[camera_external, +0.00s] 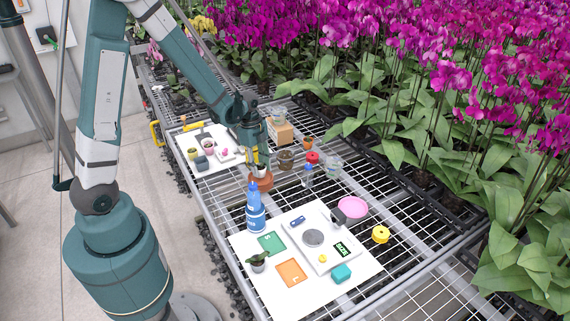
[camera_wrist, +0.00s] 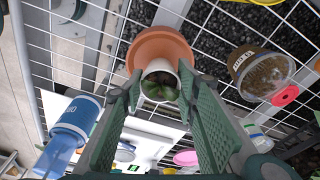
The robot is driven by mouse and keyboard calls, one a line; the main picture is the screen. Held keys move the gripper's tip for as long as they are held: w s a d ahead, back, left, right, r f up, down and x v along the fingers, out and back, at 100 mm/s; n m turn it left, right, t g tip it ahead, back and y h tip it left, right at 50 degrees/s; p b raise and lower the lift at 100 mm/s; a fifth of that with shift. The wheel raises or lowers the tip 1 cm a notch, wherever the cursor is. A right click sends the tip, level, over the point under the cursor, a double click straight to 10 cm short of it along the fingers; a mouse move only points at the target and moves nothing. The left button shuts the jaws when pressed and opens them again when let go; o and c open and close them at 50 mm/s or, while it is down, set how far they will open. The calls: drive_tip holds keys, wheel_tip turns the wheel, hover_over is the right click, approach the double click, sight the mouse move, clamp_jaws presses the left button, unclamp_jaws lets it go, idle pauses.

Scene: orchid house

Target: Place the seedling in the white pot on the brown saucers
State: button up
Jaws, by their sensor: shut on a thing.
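The white pot (camera_wrist: 157,67) with the green seedling (camera_wrist: 159,88) is between the two fingers of my gripper (camera_wrist: 160,82) in the wrist view. The gripper is shut on the pot. The brown saucers (camera_wrist: 150,42), terracotta in colour, show behind the pot in that view. In the external view my gripper (camera_external: 257,160) points down right over the saucers (camera_external: 262,184), which lie on the wire bench. The pot is mostly hidden by the fingers there. I cannot tell whether the pot touches the saucers.
A blue bottle (camera_external: 255,212) stands close in front of the saucers.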

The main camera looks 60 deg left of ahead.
drive_tip(key=shift+f, duration=0.35)
drive_tip(key=o, duration=0.9)
drive_tip(key=shift+r, duration=0.15)
drive_tip(key=shift+s+a+r+p, duration=0.1)
drive_tip(key=shift+a+r+p, duration=0.2)
drive_tip(key=shift+r, duration=1.7)
drive_tip(key=shift+s+a+r+p, duration=0.15)
drive_tip(key=shift+a+r+p, duration=0.15)
drive_tip(key=shift+r, duration=1.65)
drive_tip(key=shift+s+a+r+p, duration=0.1)
drive_tip(key=shift+a+r+p, duration=0.15)
drive_tip(key=shift+r, duration=1.75)
